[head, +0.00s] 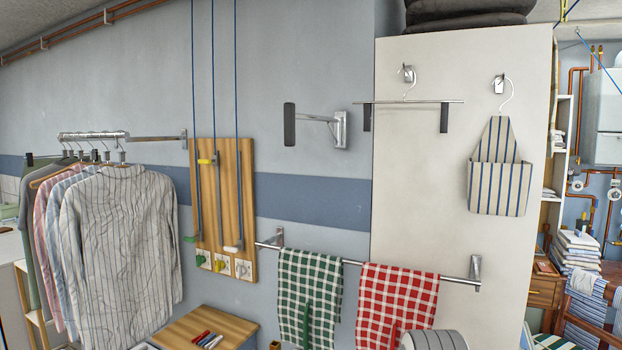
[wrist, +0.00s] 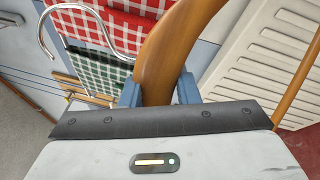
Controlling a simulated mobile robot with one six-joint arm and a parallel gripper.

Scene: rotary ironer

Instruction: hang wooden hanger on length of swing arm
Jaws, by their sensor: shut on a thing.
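The wooden hanger (wrist: 166,50) shows close up in the wrist view, with a curved brown wooden body and a chrome hook (wrist: 88,8) to the left. My gripper (wrist: 158,91) is shut on the hanger's wood, with one blue finger on each side. The hanger's far ends run out of view. In the head view, a metal arm with a dark end pad (head: 318,119), which looks like the swing arm, sticks out from a bracket on the blue-grey wall. Nothing hangs on it. My gripper and the held hanger do not show in the head view.
Striped and plain shirts (head: 115,235) hang from a rail at the left. A wooden board (head: 237,185) with cords is left of the swing arm. A towel rail with green (head: 308,290) and red (head: 396,300) checked towels runs below. A clip hanger (head: 408,102) is on the white panel at right.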

